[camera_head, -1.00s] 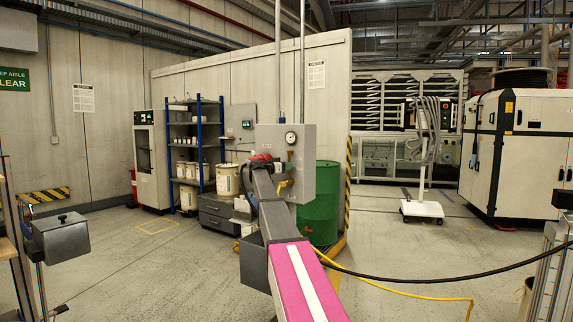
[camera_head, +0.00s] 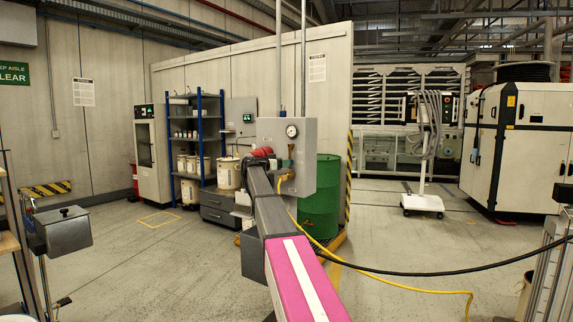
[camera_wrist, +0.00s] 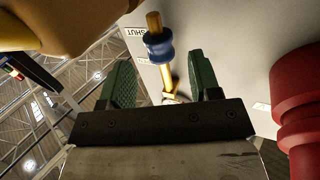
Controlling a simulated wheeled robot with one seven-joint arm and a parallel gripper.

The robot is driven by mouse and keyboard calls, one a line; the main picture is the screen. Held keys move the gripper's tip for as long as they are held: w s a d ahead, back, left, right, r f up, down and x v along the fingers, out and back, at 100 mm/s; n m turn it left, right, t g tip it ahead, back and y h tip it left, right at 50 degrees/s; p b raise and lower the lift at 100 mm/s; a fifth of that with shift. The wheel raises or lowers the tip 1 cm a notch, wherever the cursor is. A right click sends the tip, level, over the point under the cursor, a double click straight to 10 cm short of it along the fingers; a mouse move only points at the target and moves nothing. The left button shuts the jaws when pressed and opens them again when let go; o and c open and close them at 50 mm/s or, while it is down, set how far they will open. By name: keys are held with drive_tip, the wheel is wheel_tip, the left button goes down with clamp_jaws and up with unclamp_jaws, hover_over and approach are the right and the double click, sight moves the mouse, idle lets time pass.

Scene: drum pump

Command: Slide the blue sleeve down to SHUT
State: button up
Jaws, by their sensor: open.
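The blue sleeve (camera_wrist: 158,47) sits around a brass rod (camera_wrist: 154,22) in the wrist view. A label reading SHUT (camera_wrist: 136,32) is on the grey panel beside the sleeve, and a second label lies partly behind the rod. My gripper (camera_wrist: 160,70) is open, with its green fingers on either side of the brass rod, apart from the sleeve. In the head view my arm reaches the grey panel box (camera_head: 303,165), which carries a round gauge (camera_head: 291,131). My arm hides the fingertips there, and the sleeve is too small to make out.
A large red part (camera_wrist: 303,105) stands close to the right finger in the wrist view. A tan rounded body (camera_wrist: 85,25) fills the upper left. A green drum (camera_head: 322,200) stands beside the panel. Yellow and black hoses cross the floor at right.

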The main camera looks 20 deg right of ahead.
drive_tip(key=v, duration=0.7)
drive_tip(key=shift+s+a, duration=0.15)
drive_tip(key=shift+a, duration=0.2)
drive_tip(key=s+a+f+n+g+y, duration=0.1)
drive_tip(key=s+a+f+n+y, duration=0.15)
drive_tip(key=s+f, duration=0.75)
drive_tip(key=s+a+f+n+y, duration=0.25)
drive_tip(key=s+f+y, duration=0.2)
drive_tip(key=f, duration=0.95)
drive_tip(key=s+a+f+n+g+y, duration=0.15)
drive_tip(key=s+f+n, duration=0.25)
drive_tip(key=s+f, duration=0.65)
drive_tip(key=s+a+f+n+y, duration=0.2)
drive_tip(key=s+a+f+y, duration=0.1)
drive_tip(key=s, duration=0.5)
drive_tip(key=s+a+f+n+g+y, duration=0.1)
drive_tip(key=s+a+f+n+y, duration=0.1)
drive_tip(key=s+f, duration=0.6)
drive_tip(key=s+a+f+n+g+y, duration=0.1)
drive_tip(key=s+a+f+y, duration=0.3)
drive_tip(key=s, duration=0.5)
wheel_tip(320, 180, down, 3)
drive_tip(key=a, duration=0.2)
drive_tip(key=shift+s+a+r+n, duration=0.25)
drive_tip(key=shift+a+n, duration=0.05)
drive_tip(key=shift+n, duration=0.1)
